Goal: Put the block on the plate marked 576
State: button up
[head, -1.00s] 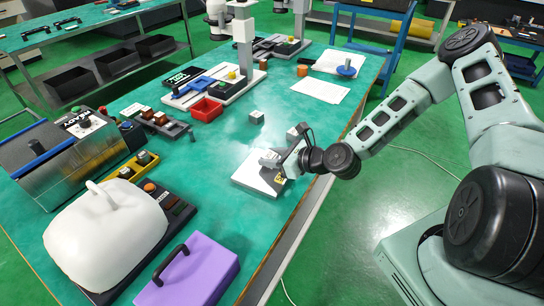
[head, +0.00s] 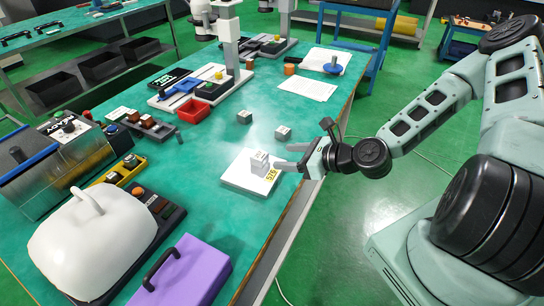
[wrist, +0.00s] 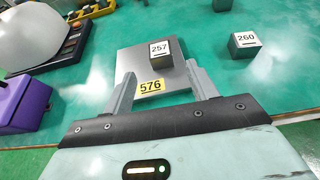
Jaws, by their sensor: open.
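The grey block (head: 260,163) stands upright on the pale plate (head: 236,178), whose yellow label reads 576. In the wrist view the block (wrist: 161,50) shows the number 257 on its top and sits near one edge of the plate (wrist: 131,62). My gripper (head: 283,156) is open and empty at the right side of the plate, with its fingers pointing at the block. In the wrist view the block is beyond and between the fingertips (wrist: 159,82), with a visible gap from them.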

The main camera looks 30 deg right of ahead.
jog(key=shift+s+d+r+p, duration=0.35)
jog(key=shift+r+p, duration=0.15)
jog(key=shift+p, duration=0.2)
jog(key=shift+s+d+r+p, duration=0.1)
jog(key=shift+s+d+p, duration=0.2)
jog(key=shift+s+p, duration=0.4)
jog(key=s+a+n+g, duration=0.1)
jog(key=n, duration=0.1)
jog(key=a+f+n+g, duration=0.1)
jog(key=n+g, duration=0.1)
jog(key=s+a+n+g, duration=0.1)
jog(key=n, duration=0.2)
jog(key=shift+s+a+f+g, duration=0.1)
jog(key=shift+s+f+g, duration=0.2)
jog(key=shift+f, duration=0.1)
jog(key=s+a+r+n+g+h, duration=0.3)
jog(key=s+a+r+n, duration=0.3)
jog(key=n, duration=0.8)
jog(key=s+a+r+n+g+h, duration=0.3)
jog(key=s+a+r+n, duration=0.3)
jog(key=s+r+n, duration=0.5)
notch_tip(320, 180, up, 3)
jog(key=n+h, duration=0.1)
jog(key=n, duration=0.3)
jog(key=shift+n, duration=0.3)
